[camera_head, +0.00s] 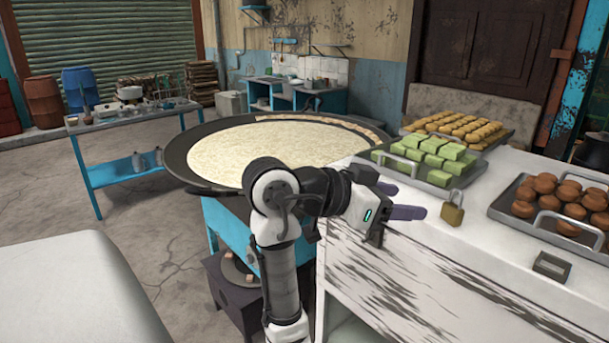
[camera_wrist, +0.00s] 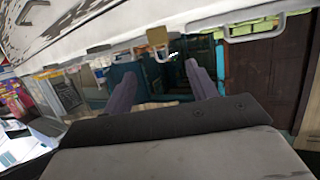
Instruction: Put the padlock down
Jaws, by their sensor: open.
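The brass padlock (camera_head: 453,209) stands on the white counter (camera_head: 400,222) near its front edge, between the green-sweets tray and the brown-sweets tray. It also shows in the wrist view (camera_wrist: 158,38), past the fingertips near the top. My gripper (camera_head: 408,201) is open, with its two purple-grey fingers apart and nothing between them. It is to the left of the padlock, with a gap between the fingertips and it. The fingers also show in the wrist view (camera_wrist: 162,82).
A tray of green sweets (camera_head: 393,170), a tray of yellow sweets (camera_head: 495,138) and a tray of brown sweets (camera_head: 502,207) stand on the counter. A small grey device (camera_head: 551,266) lies near its front. A wide pan of milk (camera_head: 180,160) is behind my arm.

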